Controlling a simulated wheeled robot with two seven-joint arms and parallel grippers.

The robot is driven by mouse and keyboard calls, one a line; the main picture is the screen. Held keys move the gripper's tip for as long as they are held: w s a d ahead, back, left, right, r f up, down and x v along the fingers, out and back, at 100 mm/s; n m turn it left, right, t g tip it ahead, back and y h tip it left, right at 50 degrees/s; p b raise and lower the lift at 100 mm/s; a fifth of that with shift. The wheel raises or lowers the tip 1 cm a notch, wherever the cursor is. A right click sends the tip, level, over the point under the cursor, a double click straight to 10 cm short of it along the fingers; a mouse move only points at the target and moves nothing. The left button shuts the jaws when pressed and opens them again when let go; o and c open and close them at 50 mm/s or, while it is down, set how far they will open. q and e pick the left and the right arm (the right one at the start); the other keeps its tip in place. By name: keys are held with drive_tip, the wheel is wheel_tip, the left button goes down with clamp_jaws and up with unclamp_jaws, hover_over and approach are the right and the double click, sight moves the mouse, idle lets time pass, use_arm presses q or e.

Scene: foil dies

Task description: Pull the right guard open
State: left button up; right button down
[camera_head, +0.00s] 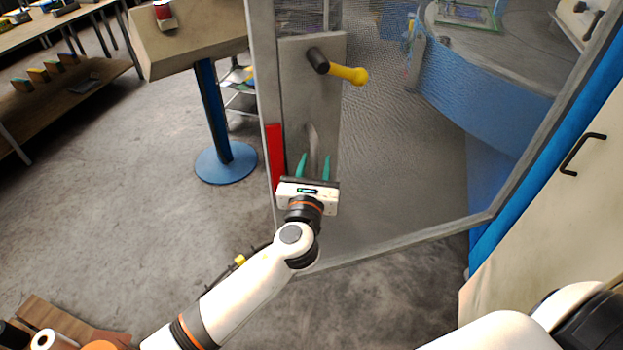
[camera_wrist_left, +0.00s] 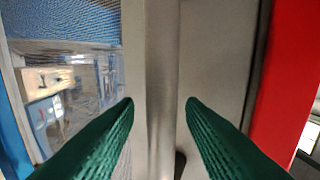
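The guard (camera_head: 400,245) is a grey-framed mesh panel. It carries a grey plate (camera_head: 297,100) with a black and yellow lever (camera_head: 345,73) near its top. A slim upright metal pull handle (camera_head: 312,140) sits lower on the plate. My left gripper (camera_head: 314,162) is in front of the plate by the handle's lower part, its green fingers apart. In the left wrist view the handle (camera_wrist_left: 162,80) stands upright between the two open fingers; I cannot tell whether either touches it. My right gripper is out of view.
A red strip (camera_head: 276,155) runs along the guard's left edge. Behind the mesh is a round blue-sided machine (camera_head: 490,90). A pale cabinet door with a black handle (camera_head: 582,153) is at right. A console on a blue post (camera_head: 212,110) stands left. Grey floor is clear between.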

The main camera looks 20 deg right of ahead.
use_arm(q)
drive_tip(key=b+v, duration=0.1)
drive_tip(key=v, duration=1)
drive_tip(key=shift+s+b, duration=0.3)
drive_tip(key=shift+b, duration=0.1)
drive_tip(key=shift+a, duration=0.1)
